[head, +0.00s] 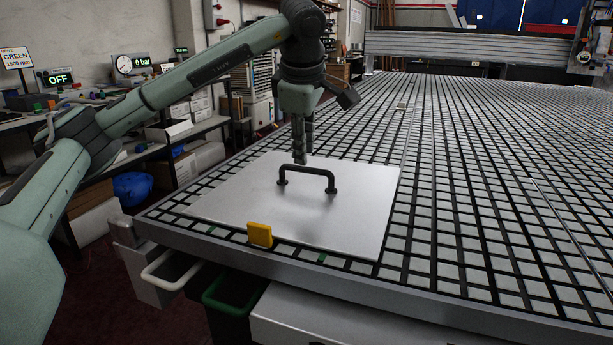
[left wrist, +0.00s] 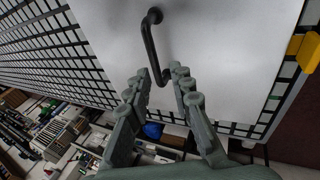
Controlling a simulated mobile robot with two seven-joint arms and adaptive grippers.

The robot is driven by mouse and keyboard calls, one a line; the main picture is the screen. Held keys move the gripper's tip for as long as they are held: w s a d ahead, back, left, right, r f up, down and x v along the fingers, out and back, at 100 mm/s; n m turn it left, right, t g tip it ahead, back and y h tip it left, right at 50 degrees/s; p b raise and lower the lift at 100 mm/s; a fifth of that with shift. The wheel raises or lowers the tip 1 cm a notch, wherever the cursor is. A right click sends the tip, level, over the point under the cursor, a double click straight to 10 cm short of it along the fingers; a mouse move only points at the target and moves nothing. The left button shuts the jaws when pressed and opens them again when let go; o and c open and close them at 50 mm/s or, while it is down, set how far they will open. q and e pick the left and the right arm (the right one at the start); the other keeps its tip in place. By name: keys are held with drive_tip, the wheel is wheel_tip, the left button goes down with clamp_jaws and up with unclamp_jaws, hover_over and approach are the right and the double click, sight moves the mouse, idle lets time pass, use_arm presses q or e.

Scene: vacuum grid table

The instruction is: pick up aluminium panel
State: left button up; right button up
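The aluminium panel (head: 235,200) lies flat on the near left corner of the grid table, with a black bar handle (head: 318,172) standing up from its middle. My left gripper (head: 300,158) points down at the left part of the handle. In the left wrist view the panel (left wrist: 235,60) fills the upper middle, and the handle (left wrist: 149,42) runs down to between the fingertips (left wrist: 160,72). The two fingers are apart, with a gap around the handle's near end; I cannot tell whether they touch it. My right gripper is in neither view.
A yellow block (head: 260,234) stands at the panel's front edge. The grid table (head: 480,200) is mostly clear to the right and behind. A gantry beam (head: 470,45) spans the far end. Shelves and a workbench (head: 140,155) stand at the left.

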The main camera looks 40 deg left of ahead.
sight(306, 168)
use_arm(q)
drive_tip(key=x, duration=0.6)
drive_tip(key=shift+w+a+f, duration=0.2)
drive_tip(key=shift+w, duration=0.35)
drive_tip(key=shift+w+a+f+p, duration=0.1)
drive_tip(key=shift+w+f+p, duration=0.05)
drive_tip(key=shift+f+p, duration=0.2)
drive_tip(key=shift+f, duration=0.15)
drive_tip(key=c, duration=0.5)
clamp_jaws()
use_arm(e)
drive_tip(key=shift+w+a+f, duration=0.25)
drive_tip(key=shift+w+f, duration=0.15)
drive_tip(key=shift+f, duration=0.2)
use_arm(q)
drive_tip(key=shift+w, duration=0.1)
